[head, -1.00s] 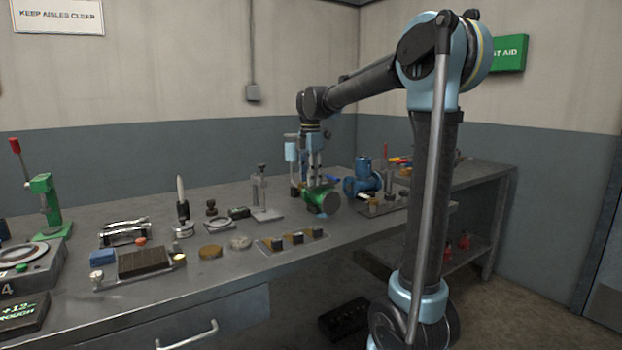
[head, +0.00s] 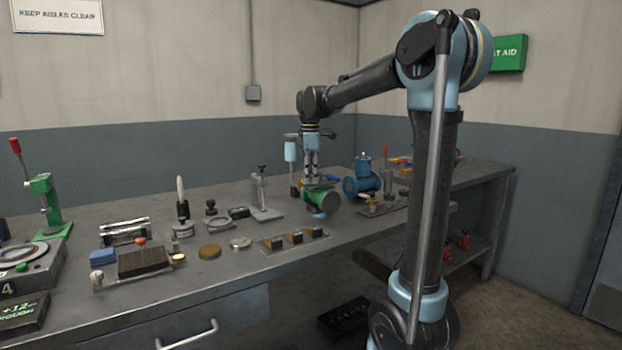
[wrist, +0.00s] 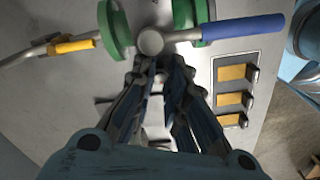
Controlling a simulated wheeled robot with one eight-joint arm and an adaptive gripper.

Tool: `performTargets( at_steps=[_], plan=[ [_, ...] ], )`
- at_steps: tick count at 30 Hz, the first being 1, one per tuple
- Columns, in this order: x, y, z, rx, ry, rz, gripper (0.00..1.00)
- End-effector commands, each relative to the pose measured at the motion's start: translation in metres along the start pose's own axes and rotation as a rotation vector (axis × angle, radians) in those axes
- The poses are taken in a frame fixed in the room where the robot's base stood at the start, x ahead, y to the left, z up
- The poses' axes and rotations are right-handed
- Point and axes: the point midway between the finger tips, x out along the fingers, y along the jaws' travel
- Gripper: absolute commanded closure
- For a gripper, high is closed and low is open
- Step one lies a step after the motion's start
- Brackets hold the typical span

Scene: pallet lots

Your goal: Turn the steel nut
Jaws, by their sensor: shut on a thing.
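The green flanged valve (head: 318,199) sits on the bench below my gripper. In the wrist view its green flanges (wrist: 118,30) show at the top, with a blue-sleeved lever (wrist: 243,28) reaching right. The rounded steel nut (wrist: 150,42) sits between the flanges, at the lever's inner end. My gripper (head: 313,181) points down onto the top of the valve. In the wrist view its fingers (wrist: 158,66) come together at the nut and are shut on it; the exact contact is partly hidden.
A tray with brown blocks (head: 292,241) lies in front of the valve. A blue pump-like body (head: 364,180) stands behind right, and a grey stand (head: 262,195) to the left. In the wrist view a yellow-sleeved rod (wrist: 75,45) is at left. The bench's front edge is close.

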Motion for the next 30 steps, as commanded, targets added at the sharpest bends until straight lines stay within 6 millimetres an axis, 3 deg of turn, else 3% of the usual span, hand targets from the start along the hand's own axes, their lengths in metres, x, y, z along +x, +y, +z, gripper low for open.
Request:
performTargets(
  at_steps=[12,13,15,25,30],
  plan=[
    [-0.001,0.004,0.0,0.034,0.0,0.009,1.0],
    [-0.001,0.004,0.0,0.034,0.0,0.009,0.8],
    [-0.001,0.004,0.0,0.034,0.0,0.007,0.66],
    [-0.001,0.002,0.0,0.032,0.0,0.004,0.66],
    [-0.012,0.002,0.0,0.032,0.0,0.004,0.66]
  ],
)
